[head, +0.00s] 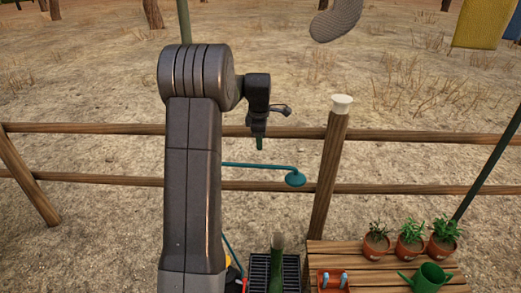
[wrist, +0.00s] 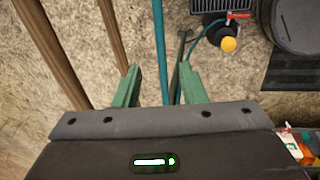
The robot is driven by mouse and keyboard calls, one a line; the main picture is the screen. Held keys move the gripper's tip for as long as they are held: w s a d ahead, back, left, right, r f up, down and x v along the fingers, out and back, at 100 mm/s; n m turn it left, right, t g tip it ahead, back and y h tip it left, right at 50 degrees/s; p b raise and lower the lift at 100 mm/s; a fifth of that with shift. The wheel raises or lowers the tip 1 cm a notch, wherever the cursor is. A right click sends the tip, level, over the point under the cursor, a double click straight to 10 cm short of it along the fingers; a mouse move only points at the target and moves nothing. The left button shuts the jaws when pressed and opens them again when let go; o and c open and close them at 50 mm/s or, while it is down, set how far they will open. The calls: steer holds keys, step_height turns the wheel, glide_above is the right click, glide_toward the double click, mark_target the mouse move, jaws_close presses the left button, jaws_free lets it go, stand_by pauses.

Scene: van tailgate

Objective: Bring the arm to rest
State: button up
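My arm (head: 192,180) stands raised in the left middle of the head view, bent over at the top. My gripper (head: 260,143) hangs from its end, fingers downward, in front of the fence. In the wrist view its two green fingers (wrist: 159,68) stand apart with nothing held between them. A teal pole (wrist: 160,45) shows beyond and between the fingers; I cannot tell its exact distance. In the head view a teal shower pipe (head: 258,165) with a round head (head: 295,178) is just below the gripper.
A wooden fence (head: 90,128) runs across, with a white cup (head: 342,104) on a post. At lower right a slatted table (head: 385,272) bears potted plants (head: 411,238) and a green watering can (head: 432,278). A black crate (head: 259,270) stands beside it.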

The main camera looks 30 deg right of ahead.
mark_target(261, 166)
steer(key=shift+a+r, duration=0.1)
steer(key=shift+r, duration=0.4)
steer(key=f, duration=0.4)
steer(key=w+d+f+p, duration=0.1)
steer(key=f, duration=0.4)
steer(key=w+f, duration=0.1)
steer(key=f, duration=0.3)
steer(key=shift+d+f, duration=0.25)
steer(key=shift+f, duration=0.05)
steer(key=shift+s, duration=0.1)
